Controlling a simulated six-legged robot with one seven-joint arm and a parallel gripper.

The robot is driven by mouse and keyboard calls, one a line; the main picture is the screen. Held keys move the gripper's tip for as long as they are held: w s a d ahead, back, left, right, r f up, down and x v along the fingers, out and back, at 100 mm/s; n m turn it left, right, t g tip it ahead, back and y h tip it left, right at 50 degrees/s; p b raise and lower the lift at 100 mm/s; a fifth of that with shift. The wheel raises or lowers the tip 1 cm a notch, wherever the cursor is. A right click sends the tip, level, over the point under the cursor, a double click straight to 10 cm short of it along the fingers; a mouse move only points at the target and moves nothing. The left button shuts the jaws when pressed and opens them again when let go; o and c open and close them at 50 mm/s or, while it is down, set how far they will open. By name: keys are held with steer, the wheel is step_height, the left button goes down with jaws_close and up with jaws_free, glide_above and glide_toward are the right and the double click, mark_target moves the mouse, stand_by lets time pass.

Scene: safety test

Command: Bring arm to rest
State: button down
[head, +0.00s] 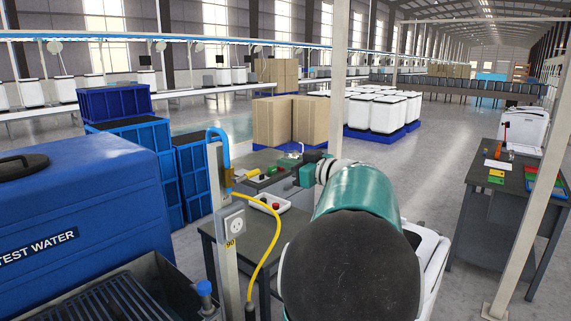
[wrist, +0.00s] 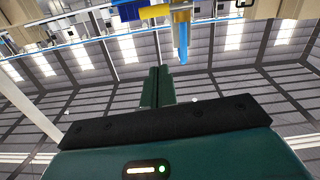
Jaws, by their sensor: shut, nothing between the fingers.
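My arm reaches forward from the bottom middle of the head view, its big dark joint cap and teal links covering part of the scene. My gripper (head: 268,184) is at its far end, pointing left above a grey worktable (head: 238,262). In the wrist view the two green fingers of my gripper (wrist: 160,72) are together with nothing between them. A brass fitting with a blue hose (wrist: 182,32) shows just beyond the fingers, apart from them as far as I can tell.
A post (head: 224,195) carries a blue pipe, a yellow hose (head: 267,262) and a socket (head: 233,224) left of my arm. A blue water tank (head: 85,205) fills the left. Another table (head: 515,185) stands right behind a pole. Open floor (head: 425,185) lies between.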

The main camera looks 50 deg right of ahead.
steer(key=shift+s, duration=0.15)
steer(key=w+a+r+m+g+h, duration=0.1)
steer(key=w+a+m+h, duration=0.1)
steer(key=a+m+h, duration=0.3)
steer(key=w+a+r+h, duration=0.2)
steer(key=a+h, duration=0.1)
steer(key=a, duration=0.4)
steer(key=s+a+f+n+g+y, duration=0.1)
steer(key=s+a+f+g+y, duration=0.1)
steer(key=s+a+f, duration=0.4)
steer(key=s+a+f+n+g+y, duration=0.1)
steer(key=s+a+f+g+y, duration=0.2)
steer(key=a, duration=1.1)
steer(key=s+a+f+n+g+y, duration=0.1)
steer(key=s+a+f+g+y, duration=0.1)
steer(key=s+a+f+g, duration=0.3)
steer(key=s+a+f, duration=0.4)
steer(key=a+f, duration=0.1)
steer(key=f, duration=0.2)
steer(key=shift+s+a+f+n+g+y, duration=0.3)
steer(key=shift+s+a+f+n+g, duration=0.05)
steer(key=shift+s+n+g, duration=0.05)
steer(key=shift+a, duration=0.15)
